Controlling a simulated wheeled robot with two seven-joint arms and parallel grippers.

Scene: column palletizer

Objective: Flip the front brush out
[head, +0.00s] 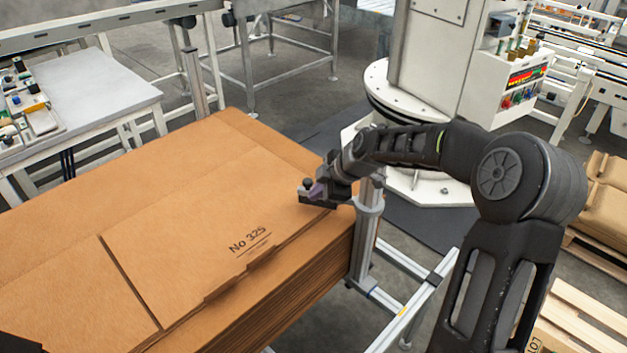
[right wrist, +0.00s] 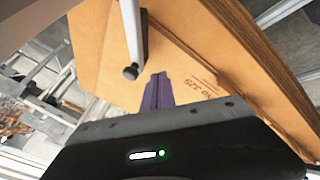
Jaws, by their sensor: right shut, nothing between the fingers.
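My right gripper (head: 318,190) is shut and empty, its purple fingers together, over the right edge of the flat cardboard stack (head: 180,215). In the right wrist view the closed fingers (right wrist: 158,90) point toward the cardboard (right wrist: 190,65). Just left of them is a pale arm (right wrist: 131,30) with a black knob (right wrist: 130,72) at its end, apparently the front brush. A small gap shows between knob and fingers. In the head view a dark knob (head: 307,184) shows beside the fingers; my gripper hides most of the brush. My left gripper is not recognisable in view.
A metal post (head: 366,230) stands against the stack's right side, with a low rail frame (head: 410,310) beside it. The white palletizer column (head: 430,60) stands behind my right arm. A grey worktable (head: 85,90) is at left; wooden pallets (head: 575,325) are at right.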

